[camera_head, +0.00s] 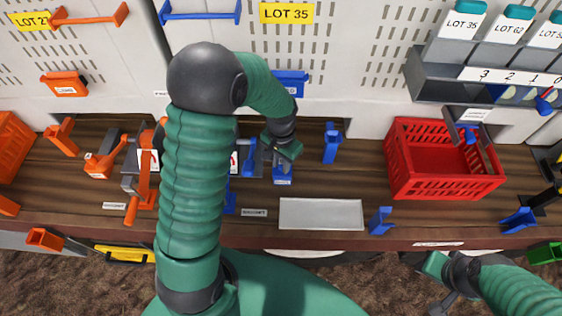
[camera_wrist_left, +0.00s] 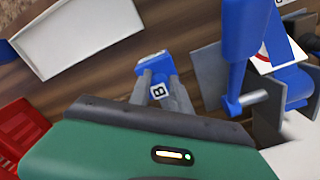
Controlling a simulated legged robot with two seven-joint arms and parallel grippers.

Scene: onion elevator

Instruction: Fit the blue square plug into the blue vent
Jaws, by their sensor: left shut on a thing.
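My left gripper (camera_head: 283,170) is low over the wooden bench, shut on a small blue block with a white label (camera_head: 282,181). In the left wrist view its two grey fingers (camera_wrist_left: 166,90) hold this labelled blue block (camera_wrist_left: 152,66); whether it is the square plug I cannot tell for sure. A blue wall fitting with a white label (camera_head: 291,80) sits behind my left forearm, partly hidden; I cannot tell if it is the vent. My right gripper (camera_head: 440,298) is at the lower right, in front of the bench, and its fingers are unclear.
Right of the left gripper stand an upright blue piece (camera_head: 332,143) and a red crate (camera_head: 444,185). A pale tray (camera_head: 321,214) lies near the front edge. A blue lever mechanism (camera_head: 249,158) is close on the left, also in the left wrist view (camera_wrist_left: 245,45).

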